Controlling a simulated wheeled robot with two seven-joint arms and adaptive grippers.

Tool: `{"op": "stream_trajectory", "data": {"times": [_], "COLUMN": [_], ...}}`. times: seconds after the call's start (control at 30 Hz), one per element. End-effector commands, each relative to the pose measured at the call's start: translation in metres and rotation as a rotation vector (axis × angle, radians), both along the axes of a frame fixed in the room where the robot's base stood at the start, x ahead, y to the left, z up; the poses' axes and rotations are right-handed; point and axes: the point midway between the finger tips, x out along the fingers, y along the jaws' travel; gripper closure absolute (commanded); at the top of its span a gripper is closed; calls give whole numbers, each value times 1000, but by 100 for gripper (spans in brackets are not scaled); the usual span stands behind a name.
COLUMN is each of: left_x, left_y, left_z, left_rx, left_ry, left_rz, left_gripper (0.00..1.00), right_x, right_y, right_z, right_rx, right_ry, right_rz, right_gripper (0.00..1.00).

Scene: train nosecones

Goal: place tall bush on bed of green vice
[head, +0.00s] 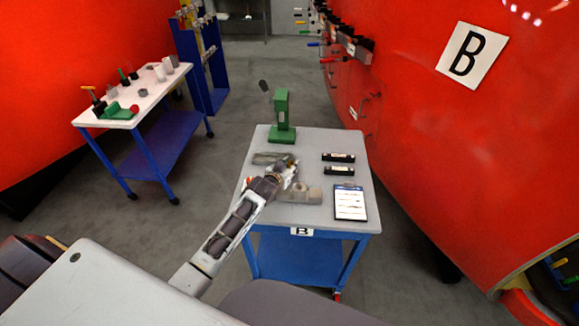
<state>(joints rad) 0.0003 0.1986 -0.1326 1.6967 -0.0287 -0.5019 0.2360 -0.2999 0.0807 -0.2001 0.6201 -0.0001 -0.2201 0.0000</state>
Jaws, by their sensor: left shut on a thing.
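My left gripper (288,172) is over the middle of the near grey-topped cart (310,145). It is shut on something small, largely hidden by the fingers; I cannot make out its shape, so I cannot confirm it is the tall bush. A low green block-like tool (116,113), which looks like the green vice, lies at the front of the white-topped cart on the left, well apart from my gripper. Pale cylinders (160,73) stand at that cart's far end. My right gripper is not in view.
A green upright press (282,115) stands at the near cart's back edge. Grey metal blocks (300,194) lie by my gripper. Two black bars (339,170) and a clipboard (350,202) lie at right. Bare floor separates the near cart from the white-topped cart (142,100).

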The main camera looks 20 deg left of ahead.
Motion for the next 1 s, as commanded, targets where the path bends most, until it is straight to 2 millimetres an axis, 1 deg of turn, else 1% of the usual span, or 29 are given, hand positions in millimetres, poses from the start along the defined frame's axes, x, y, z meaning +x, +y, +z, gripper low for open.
{"op": "stream_trajectory", "data": {"times": [0.3,0.33,0.47,0.9,1.0], "left_x": [0,0,0,0,-3], "left_y": [0,0,0,0,0], "left_z": [-2,-2,-2,0,1], "left_rx": [-1,-1,-1,0,-1], "left_ry": [-1,-1,0,0,1], "left_rz": [0,0,0,0,0], "left_gripper": [100,67,50,49,49], "right_x": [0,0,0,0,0], "right_y": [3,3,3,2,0], "right_z": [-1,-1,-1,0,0], "right_rx": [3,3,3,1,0], "right_ry": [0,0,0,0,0], "right_rz": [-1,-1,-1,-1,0], "right_gripper": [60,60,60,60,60]}}
